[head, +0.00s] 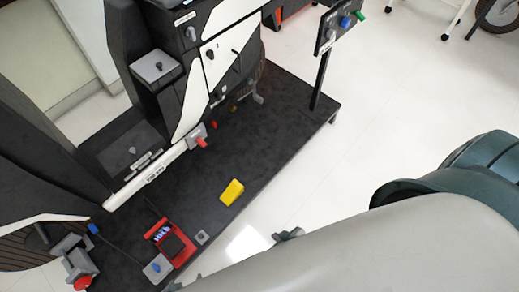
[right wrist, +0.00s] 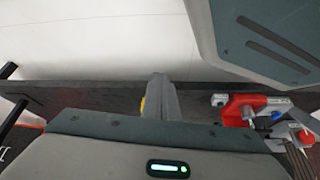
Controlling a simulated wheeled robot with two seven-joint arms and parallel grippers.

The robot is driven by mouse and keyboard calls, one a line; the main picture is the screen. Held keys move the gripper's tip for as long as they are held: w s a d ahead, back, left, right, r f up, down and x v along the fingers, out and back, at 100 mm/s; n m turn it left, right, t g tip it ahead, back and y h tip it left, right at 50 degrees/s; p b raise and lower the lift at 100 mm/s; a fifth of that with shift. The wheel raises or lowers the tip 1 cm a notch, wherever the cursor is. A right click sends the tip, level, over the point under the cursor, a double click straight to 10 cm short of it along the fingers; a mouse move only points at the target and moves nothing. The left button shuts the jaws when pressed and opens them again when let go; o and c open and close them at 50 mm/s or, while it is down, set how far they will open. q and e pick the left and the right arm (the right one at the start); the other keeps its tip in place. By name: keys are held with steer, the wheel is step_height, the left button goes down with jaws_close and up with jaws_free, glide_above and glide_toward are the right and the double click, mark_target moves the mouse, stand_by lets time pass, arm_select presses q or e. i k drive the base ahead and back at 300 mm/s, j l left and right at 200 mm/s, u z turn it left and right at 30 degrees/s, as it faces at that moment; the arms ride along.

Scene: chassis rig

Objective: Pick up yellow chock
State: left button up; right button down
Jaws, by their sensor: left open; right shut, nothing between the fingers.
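The yellow chock (head: 231,192) lies on the black platform (head: 265,150), near its front edge, in the head view. In the right wrist view only a sliver of the chock (right wrist: 143,105) shows, beside my right gripper (right wrist: 165,98), which hides the rest. My right gripper is shut and empty; in the head view its tip (head: 289,235) peeks out past a large grey arm link, lower right of the chock and apart from it.
A red frame device (head: 170,243) stands left of the chock, with a small grey block (head: 202,237) between them. A red button unit (head: 80,270) is at lower left. A control panel on a post (head: 322,85) rises at the platform's far right corner. Platform around the chock is clear.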

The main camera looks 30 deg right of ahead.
mark_target(235, 189)
steer(key=k+l+z, duration=0.1)
steer(key=z, duration=0.15)
steer(key=i+l+u, duration=0.2)
steer(key=l, duration=0.2)
steer(key=i+l+u, duration=0.2)
steer(key=l, duration=0.15)
steer(key=i+l+u, duration=0.1)
steer(key=l+u, duration=0.15)
steer(key=l, duration=0.2)
steer(key=i+l+u, duration=0.2)
steer(key=l, duration=0.25)
steer(key=l+u, duration=0.2)
steer(key=l, duration=0.2)
